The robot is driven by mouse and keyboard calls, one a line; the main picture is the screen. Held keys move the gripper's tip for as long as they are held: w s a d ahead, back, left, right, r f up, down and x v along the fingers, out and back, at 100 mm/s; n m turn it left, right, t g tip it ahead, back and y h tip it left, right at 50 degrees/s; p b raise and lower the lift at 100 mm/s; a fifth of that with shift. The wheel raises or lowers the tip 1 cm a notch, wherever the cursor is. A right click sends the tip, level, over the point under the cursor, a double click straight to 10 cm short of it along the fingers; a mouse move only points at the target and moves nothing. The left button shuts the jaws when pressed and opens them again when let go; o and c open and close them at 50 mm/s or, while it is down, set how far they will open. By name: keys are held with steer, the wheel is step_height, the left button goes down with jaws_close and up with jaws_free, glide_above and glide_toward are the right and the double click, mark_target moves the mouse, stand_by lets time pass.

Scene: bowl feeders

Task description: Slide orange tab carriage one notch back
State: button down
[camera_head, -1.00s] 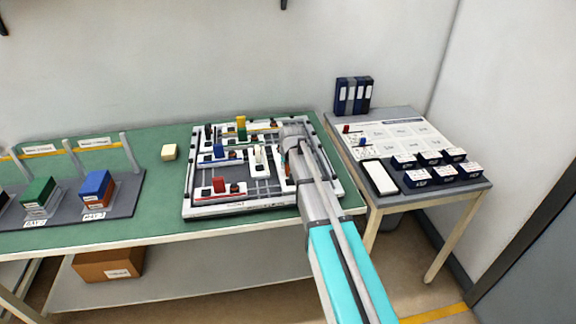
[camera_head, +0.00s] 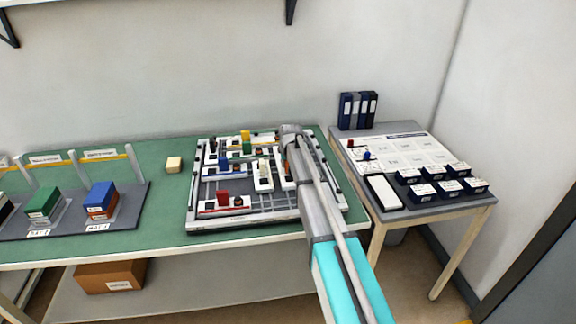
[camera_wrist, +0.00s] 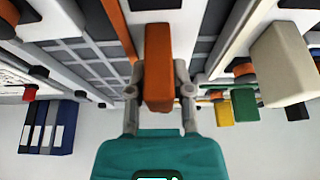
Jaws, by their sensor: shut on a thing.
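The orange tab (camera_wrist: 159,55) stands up from its carriage in the middle of the wrist view. My gripper (camera_wrist: 159,85) is shut on it, one finger on each side. In the head view, my gripper (camera_head: 291,148) is at the right half of the white-framed board (camera_head: 250,222), and my arm hides most of the tab. The carriage's base and its notch position cannot be made out. A white tab (camera_head: 263,170) stands just left of my gripper; it also shows at the right in the wrist view (camera_wrist: 283,62).
Red (camera_head: 223,197), blue (camera_head: 223,162), green (camera_head: 247,149) and yellow (camera_head: 246,135) tabs stand on the board's other rails. A cream block (camera_head: 174,164) lies left of the board. A side table (camera_head: 345,140) with dark boxes and binders (camera_head: 357,110) stands right.

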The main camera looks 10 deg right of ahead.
steer(key=c, duration=0.5)
jaws_free()
steer(key=s+g+p, duration=0.1)
steer(key=s, duration=1.2)
steer(key=s+r+g+p, duration=0.1)
steer(key=s+g, duration=0.1)
steer(key=s, duration=1.1)
steer(key=s+r+g+p, duration=0.1)
steer(key=s, duration=1.3)
steer(key=shift+d, duration=0.15)
steer(key=shift+w, duration=0.1)
